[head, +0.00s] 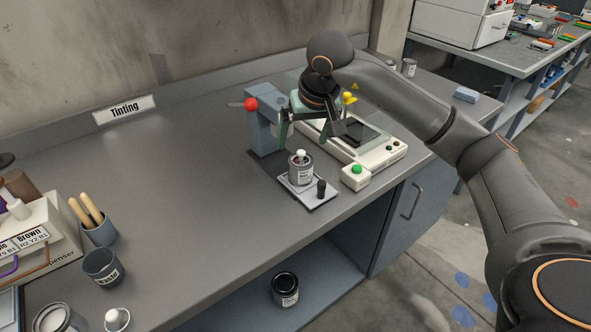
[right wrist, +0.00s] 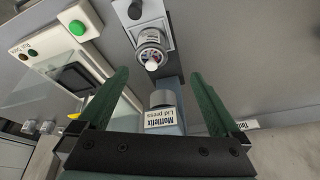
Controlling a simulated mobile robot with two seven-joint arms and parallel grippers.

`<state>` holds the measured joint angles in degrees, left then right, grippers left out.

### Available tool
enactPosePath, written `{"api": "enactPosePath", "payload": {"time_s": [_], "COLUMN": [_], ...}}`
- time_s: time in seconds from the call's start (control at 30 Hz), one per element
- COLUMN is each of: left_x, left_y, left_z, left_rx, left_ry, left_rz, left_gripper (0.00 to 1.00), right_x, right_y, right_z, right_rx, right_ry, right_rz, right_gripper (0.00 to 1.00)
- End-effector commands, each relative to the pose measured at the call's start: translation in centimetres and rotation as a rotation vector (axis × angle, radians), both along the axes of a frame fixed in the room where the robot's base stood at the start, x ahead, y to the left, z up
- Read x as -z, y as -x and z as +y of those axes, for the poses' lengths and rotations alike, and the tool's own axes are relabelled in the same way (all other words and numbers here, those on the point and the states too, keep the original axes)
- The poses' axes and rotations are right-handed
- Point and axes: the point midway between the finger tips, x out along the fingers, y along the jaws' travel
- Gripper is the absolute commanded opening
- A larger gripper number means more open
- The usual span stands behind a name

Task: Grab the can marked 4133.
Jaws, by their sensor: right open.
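A grey can (head: 301,174) with a white label stands upright on the small plate of the lid press, a white knob on its top. The label is too small to read, so I cannot tell whether it says 4133. My right gripper (head: 309,132) is open and empty, above and behind this can, near the press. In the right wrist view the can (right wrist: 151,50) shows beyond the open green fingers (right wrist: 160,78), not between them. Another dark can (head: 285,288) stands on the lower shelf, its label unreadable. My left gripper is not in view.
The lid press (head: 264,130) with a red knob stands beside my gripper. A white device (head: 375,150) and a green button box (head: 355,177) are to the right. A waste cup (head: 103,268) stands at left. The middle bench top is clear.

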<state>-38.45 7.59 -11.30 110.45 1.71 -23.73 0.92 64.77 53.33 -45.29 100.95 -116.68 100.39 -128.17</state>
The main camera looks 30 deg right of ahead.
Motion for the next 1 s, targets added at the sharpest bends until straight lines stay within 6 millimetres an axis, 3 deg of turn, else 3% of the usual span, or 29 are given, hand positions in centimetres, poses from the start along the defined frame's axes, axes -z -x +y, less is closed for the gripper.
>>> {"api": "enactPosePath", "payload": {"time_s": [0.03,0.17,0.4,0.67,1.0], "left_x": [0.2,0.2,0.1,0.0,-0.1], "left_y": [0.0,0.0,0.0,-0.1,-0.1], "left_z": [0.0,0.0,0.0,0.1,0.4], "left_rx": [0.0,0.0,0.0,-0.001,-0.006], "left_ry": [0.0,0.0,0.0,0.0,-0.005], "left_rz": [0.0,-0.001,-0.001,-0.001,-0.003], "left_gripper": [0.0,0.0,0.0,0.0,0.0], "right_x": [-0.4,0.4,4.4,6.3,10.6], "right_y": [0.0,-0.4,-2.0,-2.8,-4.1], "right_z": [-1.0,-2.0,-2.3,-2.3,-2.2], "right_rx": [0.002,0.0,0.0,-0.001,0.0], "right_ry": [0.039,0.076,0.072,0.07,0.07], "right_rz": [-0.006,-0.003,-0.003,-0.006,-0.006], "right_gripper": [1.0,1.0,1.0,1.0,1.0]}}
